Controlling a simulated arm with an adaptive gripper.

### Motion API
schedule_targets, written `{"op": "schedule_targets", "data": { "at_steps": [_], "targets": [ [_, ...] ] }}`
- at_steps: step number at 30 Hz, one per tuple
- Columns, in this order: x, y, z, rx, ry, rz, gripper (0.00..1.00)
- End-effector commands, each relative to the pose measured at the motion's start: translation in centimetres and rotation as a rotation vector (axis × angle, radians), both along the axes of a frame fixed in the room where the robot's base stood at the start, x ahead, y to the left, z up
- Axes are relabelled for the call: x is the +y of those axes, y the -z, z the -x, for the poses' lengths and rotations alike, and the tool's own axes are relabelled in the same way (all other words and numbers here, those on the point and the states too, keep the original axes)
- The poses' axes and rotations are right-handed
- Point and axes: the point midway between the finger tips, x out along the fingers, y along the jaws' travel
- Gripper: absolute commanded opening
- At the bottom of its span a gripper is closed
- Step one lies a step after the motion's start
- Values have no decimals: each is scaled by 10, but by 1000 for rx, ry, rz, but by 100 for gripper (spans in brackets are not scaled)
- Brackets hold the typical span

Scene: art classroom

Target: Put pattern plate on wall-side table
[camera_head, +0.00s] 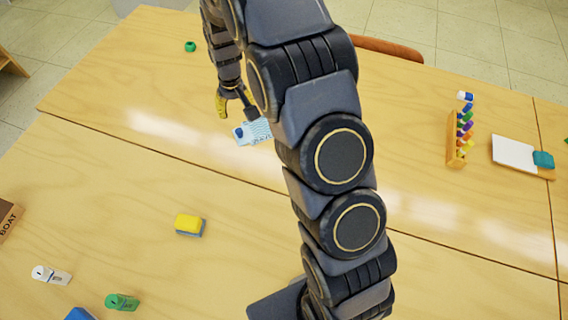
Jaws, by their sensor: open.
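I cannot make out a plate for certain. A small light-blue and white patterned object (256,131) with a dark blue spot lies on the far table (130,85), partly hidden behind my arm. My gripper (236,106) is open and hangs just above and behind this object in the picture. One yellow fingertip and one dark finger show, with nothing seen between them. Whether a finger touches the object cannot be told. Which table is the wall-side one cannot be told, as no wall shows.
A yellow-and-blue sponge (189,225), a white bottle (51,275) and a green one (122,302) are on the near table (150,190). A rack of coloured pieces (459,140) and a white pad (514,152) are at right.

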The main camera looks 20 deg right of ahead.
Motion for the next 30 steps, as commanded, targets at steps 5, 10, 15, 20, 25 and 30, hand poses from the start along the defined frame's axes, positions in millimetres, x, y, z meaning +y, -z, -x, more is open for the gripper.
{"op": "schedule_targets", "data": {
  "at_steps": [5,10,15,20,25,30],
  "targets": [
    [2,-50,38,33,0,-1,44],
    [5,-104,106,95,1,-2,44],
    [7,-143,182,160,1,-4,44],
    [9,-165,254,219,1,-5,44],
    [7,-175,311,256,5,5,44],
    [7,-176,335,277,6,5,44]
  ]
}}
